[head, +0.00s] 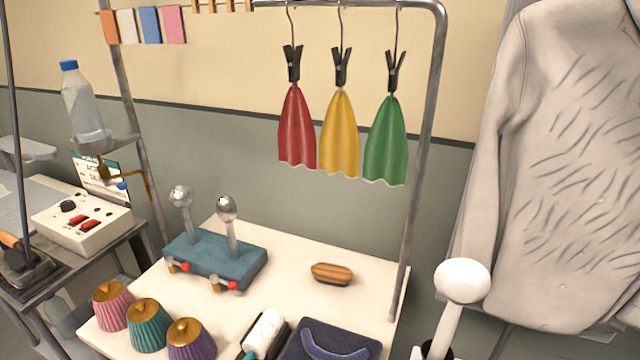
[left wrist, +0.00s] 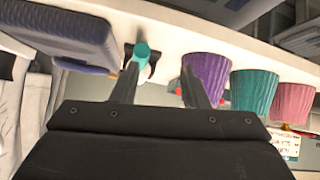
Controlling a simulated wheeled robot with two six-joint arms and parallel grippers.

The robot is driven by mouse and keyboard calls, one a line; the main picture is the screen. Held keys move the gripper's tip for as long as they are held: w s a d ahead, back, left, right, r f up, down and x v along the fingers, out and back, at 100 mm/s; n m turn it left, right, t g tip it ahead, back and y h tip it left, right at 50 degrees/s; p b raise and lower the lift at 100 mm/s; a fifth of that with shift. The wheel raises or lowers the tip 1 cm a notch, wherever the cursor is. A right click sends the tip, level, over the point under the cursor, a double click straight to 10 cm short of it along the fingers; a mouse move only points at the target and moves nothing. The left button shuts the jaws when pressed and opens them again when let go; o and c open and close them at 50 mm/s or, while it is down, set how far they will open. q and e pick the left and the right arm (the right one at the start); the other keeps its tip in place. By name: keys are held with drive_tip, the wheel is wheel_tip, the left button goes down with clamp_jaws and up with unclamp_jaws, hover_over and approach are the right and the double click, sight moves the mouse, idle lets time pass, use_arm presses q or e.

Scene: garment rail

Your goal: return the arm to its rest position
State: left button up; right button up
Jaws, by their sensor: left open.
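My left gripper (left wrist: 160,70) shows in the left wrist view with its two dark fingers apart and nothing held between them. Beyond its fingertips, the teal end of a white roller (left wrist: 141,50) lies near the left finger. A purple ribbed cup (left wrist: 206,75) appears just beyond the right finger. The white roller also shows in the head view (head: 264,333) at the table's front. Neither gripper shows in the head view. On the garment rail (head: 425,130), red (head: 296,130), yellow (head: 340,135) and green (head: 387,140) cloths hang from black clips.
The white table (head: 300,245) holds a blue block with two metal-balled posts (head: 215,262), a wooden brush (head: 332,274), a dark blue pad (head: 330,342) and pink (head: 112,306), teal (head: 148,327) and purple cups. A white knobbed object (head: 462,282) and grey jacket (head: 560,160) stand right.

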use_arm(q)
drive_tip(key=s+a+f+n+g+y, duration=0.1)
drive_tip(key=s+a+f+g+y, duration=0.2)
drive_tip(key=s, duration=0.3)
drive_tip(key=s+a+f+n+g+y, duration=0.1)
drive_tip(key=s+a+f+g+y, duration=0.15)
drive_tip(key=s, duration=0.35)
wheel_tip(320, 180, down, 26)
drive_tip(key=a+g, duration=0.1)
drive_tip(key=s+d+f+g+h, duration=0.1)
drive_tip(key=s+f, duration=1.3)
drive_tip(key=s, duration=0.1)
drive_tip(key=shift+f, duration=0.2)
